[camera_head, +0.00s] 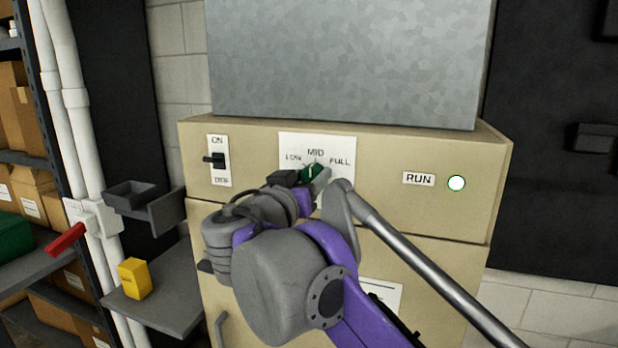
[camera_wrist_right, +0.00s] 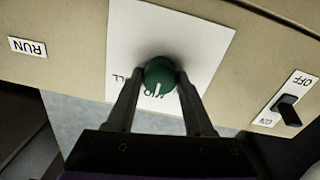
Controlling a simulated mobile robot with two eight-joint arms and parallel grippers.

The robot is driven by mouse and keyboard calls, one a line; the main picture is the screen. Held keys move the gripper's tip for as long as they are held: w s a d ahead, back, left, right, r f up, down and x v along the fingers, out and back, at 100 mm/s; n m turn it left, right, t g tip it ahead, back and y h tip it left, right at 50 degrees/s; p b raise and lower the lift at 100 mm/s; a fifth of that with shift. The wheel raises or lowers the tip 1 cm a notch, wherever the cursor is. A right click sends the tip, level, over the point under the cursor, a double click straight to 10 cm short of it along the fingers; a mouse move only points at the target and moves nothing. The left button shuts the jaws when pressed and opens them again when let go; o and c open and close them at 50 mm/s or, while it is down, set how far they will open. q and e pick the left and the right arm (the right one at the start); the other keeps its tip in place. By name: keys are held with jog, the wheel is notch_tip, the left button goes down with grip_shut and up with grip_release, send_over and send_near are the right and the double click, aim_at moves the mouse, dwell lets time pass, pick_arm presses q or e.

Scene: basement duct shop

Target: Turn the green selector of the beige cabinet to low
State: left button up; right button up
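The beige cabinet (camera_head: 460,215) stands ahead with a white LOW, MID, FULL plate (camera_head: 339,147) on its front. The round green selector (camera_head: 310,172) sits on that plate, and its white mark points up at MID. In the right wrist view, which is upside down, the green selector (camera_wrist_right: 160,75) lies between my right gripper's (camera_wrist_right: 160,78) two fingers, one against each side. The right gripper (camera_head: 305,178) reaches the plate from below in the head view, where my arm hides part of the cabinet's front. My left gripper is not in view.
An ON/OFF switch (camera_head: 214,160) is left of the plate, and a lit RUN lamp (camera_head: 456,183) is right. A metal duct (camera_head: 350,60) rises above. At left are a red lever (camera_head: 66,240), a grey shelf (camera_head: 172,300) with a yellow box (camera_head: 135,278), and white pipes.

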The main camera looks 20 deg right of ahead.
grip_shut()
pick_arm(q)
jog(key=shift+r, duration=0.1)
pick_arm(e)
jog(key=shift+r+n+p, duration=0.15)
jog(key=shift+n+p, duration=0.75)
jog(key=shift+p, duration=0.15)
jog(key=n+p, duration=0.3)
jog(key=n, duration=0.1)
jog(key=shift+n, duration=0.3)
jog(key=n+p, duration=0.2)
jog(key=n, duration=0.1)
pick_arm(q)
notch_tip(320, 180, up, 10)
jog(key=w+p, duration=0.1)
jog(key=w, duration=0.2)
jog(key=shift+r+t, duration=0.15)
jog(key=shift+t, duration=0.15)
pick_arm(e)
jog(key=shift+n, duration=1.3)
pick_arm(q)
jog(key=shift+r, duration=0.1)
pick_arm(e)
jog(key=shift+f, duration=0.2)
